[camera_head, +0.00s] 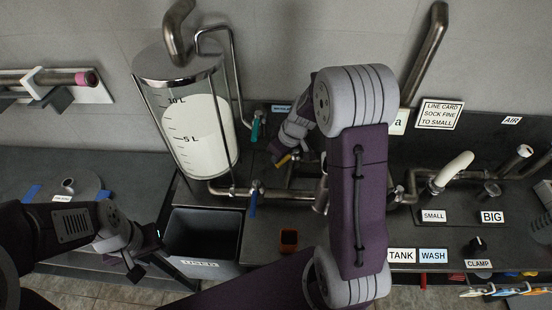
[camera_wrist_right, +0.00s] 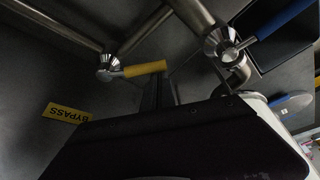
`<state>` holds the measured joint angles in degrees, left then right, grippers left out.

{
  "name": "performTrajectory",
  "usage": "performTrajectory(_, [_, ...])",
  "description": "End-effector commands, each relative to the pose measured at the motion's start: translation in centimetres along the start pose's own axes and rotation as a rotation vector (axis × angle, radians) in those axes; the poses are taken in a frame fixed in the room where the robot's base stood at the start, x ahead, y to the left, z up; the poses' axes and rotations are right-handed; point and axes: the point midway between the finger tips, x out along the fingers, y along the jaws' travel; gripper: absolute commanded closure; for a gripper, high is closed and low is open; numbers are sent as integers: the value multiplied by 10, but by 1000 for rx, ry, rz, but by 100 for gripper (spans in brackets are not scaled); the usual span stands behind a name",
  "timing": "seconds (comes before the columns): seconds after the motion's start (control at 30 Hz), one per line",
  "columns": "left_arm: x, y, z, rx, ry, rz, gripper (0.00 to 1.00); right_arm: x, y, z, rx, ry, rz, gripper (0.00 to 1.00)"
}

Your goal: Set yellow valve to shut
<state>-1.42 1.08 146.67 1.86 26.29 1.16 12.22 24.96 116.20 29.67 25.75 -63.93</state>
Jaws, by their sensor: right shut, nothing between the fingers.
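The yellow valve handle (camera_head: 283,160) shows in the head view just below my right gripper (camera_head: 277,148), on the pipework right of the glass tank. In the right wrist view the yellow handle (camera_wrist_right: 145,68) sticks out sideways from its round metal hub, lying across the picture. My right gripper (camera_wrist_right: 158,88) is shut and empty; its fingers are close to the handle, and I cannot tell whether they touch it. A yellow BYPASS label (camera_wrist_right: 68,112) lies below the handle. My left gripper (camera_head: 138,262) hangs at the lower left, away from the valve; its jaws are unclear.
A blue valve handle (camera_head: 253,203) stands on the lower pipe and also shows in the right wrist view (camera_wrist_right: 275,22). A teal handle (camera_head: 255,130) is beside the tank (camera_head: 205,140). A grey bin (camera_head: 205,232) sits below. My right arm hides the middle pipework.

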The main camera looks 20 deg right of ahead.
Motion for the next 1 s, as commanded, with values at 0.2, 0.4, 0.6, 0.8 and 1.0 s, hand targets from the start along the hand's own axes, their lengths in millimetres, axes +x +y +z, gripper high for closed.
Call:
performTrajectory(0.2, [43, -1, 4, 0, 0, 0, 63, 5, 1, 14, -266, 3, -95, 100])
performTrajectory(0.4, [61, -1, 6, 0, 0, 0, 63, -4, 0, 27, -395, 0, -144, 100])
performTrajectory(0.6, [68, -1, 7, 0, 0, 0, 63, -11, 3, 38, -440, -1, -163, 100])
performTrajectory(0.8, [72, -1, 8, 0, 0, 0, 63, -15, 6, 46, -522, -1, -192, 100])
performTrajectory(1.0, [75, -2, 8, 0, 0, 0, 63, -17, 8, 50, -520, -1, -192, 100])
